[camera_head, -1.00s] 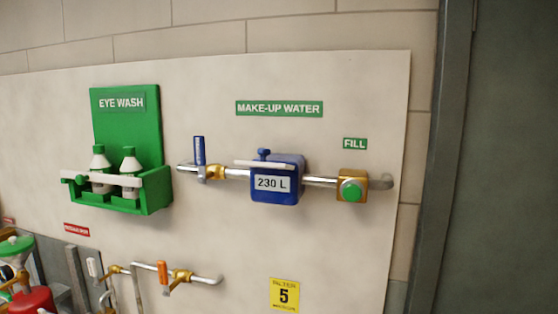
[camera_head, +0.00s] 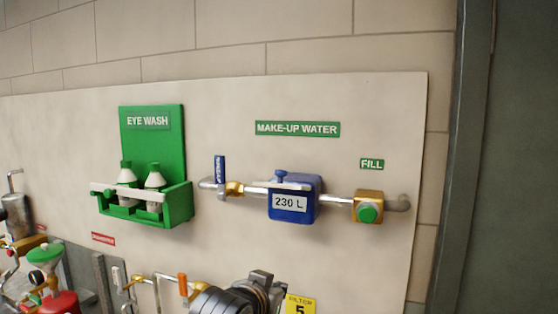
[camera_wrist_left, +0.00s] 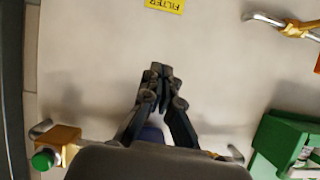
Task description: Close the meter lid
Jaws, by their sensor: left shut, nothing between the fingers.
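The meter (camera_head: 305,205) is a blue box on the make-up water pipe, with a white "230 L" label on its front face that shows uncovered. A pale bar (camera_head: 262,184) and a small blue knob (camera_head: 281,175) are at its top; I cannot tell the lid's exact angle. My left gripper (camera_head: 262,277) is at the bottom of the head view, below and left of the meter, apart from it in the picture. In the left wrist view, the gripper (camera_wrist_left: 158,72) is shut and empty, and hides most of the blue meter (camera_wrist_left: 150,134). My right gripper is not in view.
A brass fitting with a green fill button (camera_head: 368,213) is right of the meter. A blue-handled valve (camera_head: 220,172) and the green eye wash holder (camera_head: 178,206) are to its left. A yellow filter sign (camera_head: 303,305) is below. The panel between is bare.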

